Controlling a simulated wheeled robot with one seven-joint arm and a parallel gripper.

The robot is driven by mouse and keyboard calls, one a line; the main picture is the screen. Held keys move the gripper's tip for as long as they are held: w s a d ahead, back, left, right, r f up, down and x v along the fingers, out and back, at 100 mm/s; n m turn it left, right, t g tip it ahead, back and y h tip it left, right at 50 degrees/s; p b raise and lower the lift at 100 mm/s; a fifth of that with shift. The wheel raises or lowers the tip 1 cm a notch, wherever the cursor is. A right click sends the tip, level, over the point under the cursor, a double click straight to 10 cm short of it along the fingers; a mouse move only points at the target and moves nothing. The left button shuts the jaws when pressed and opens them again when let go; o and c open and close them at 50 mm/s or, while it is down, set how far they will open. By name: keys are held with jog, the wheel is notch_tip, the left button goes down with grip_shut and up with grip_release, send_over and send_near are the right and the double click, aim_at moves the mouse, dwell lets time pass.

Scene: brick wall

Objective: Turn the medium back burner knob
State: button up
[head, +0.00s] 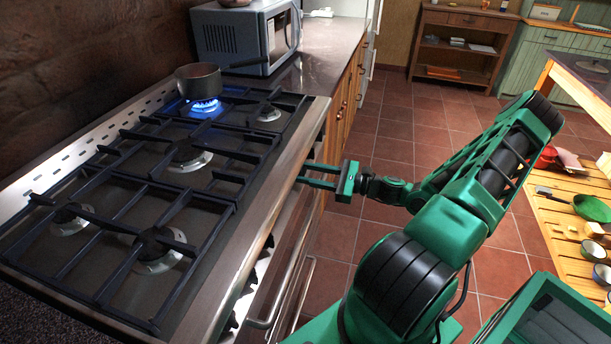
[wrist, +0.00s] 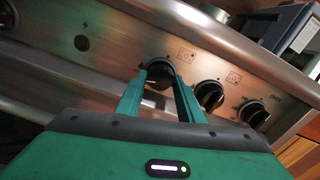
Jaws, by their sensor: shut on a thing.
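The stove (head: 274,204) has its front panel facing my arm, and most of its knobs are hidden in the head view. My gripper (head: 302,175) reaches to that panel from the right. In the wrist view my gripper (wrist: 161,75) has its two green fingers shut on a black knob (wrist: 157,76), one finger on each side. Two more black knobs, one near (wrist: 209,94) and one farther right (wrist: 253,113), sit to the right of the held knob. A blue flame (head: 205,105) burns under a dark pot (head: 198,80) on a back burner.
A microwave (head: 247,38) stands on the counter beyond the stove. The oven handle (head: 285,290) runs along the stove front below the panel. A wooden shelf table (head: 566,215) with dishes stands at the right. Tiled floor (head: 345,235) is clear between.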

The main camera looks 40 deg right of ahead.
jog(key=n, duration=1.1)
jog(key=shift+s, duration=0.1)
jog(key=shift+n, duration=0.5)
jog(key=shift+f, duration=0.1)
jog(key=o, duration=1.1)
jog(key=shift+c, duration=0.2)
